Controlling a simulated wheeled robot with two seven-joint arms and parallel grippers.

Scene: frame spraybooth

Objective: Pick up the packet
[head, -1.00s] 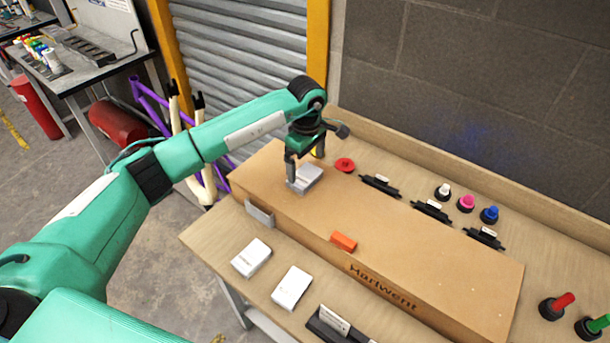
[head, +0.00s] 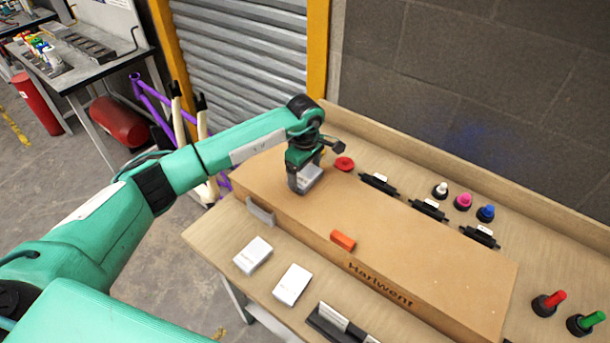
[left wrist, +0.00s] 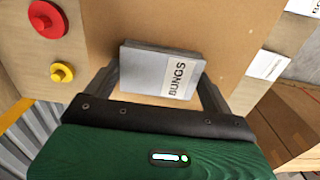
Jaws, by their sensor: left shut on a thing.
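A grey packet (head: 309,175) lies on top of the long cardboard box, near its left end. In the left wrist view the packet (left wrist: 150,68) shows a white label reading BUNGS. My left gripper (head: 305,184) points down over it, with one finger on each side, shut on the packet. The packet looks level, and I cannot tell whether it has left the box top. In the left wrist view the gripper (left wrist: 160,78) spans the packet's length. My right gripper is not in view.
The cardboard box (head: 400,240) stands on a wooden bench (head: 215,240). Two white packets (head: 253,255) (head: 292,285) lie in front. An orange block (head: 343,240) sits on the box's front edge. Red disc (head: 344,163), black clips and coloured bungs (head: 463,201) lie behind.

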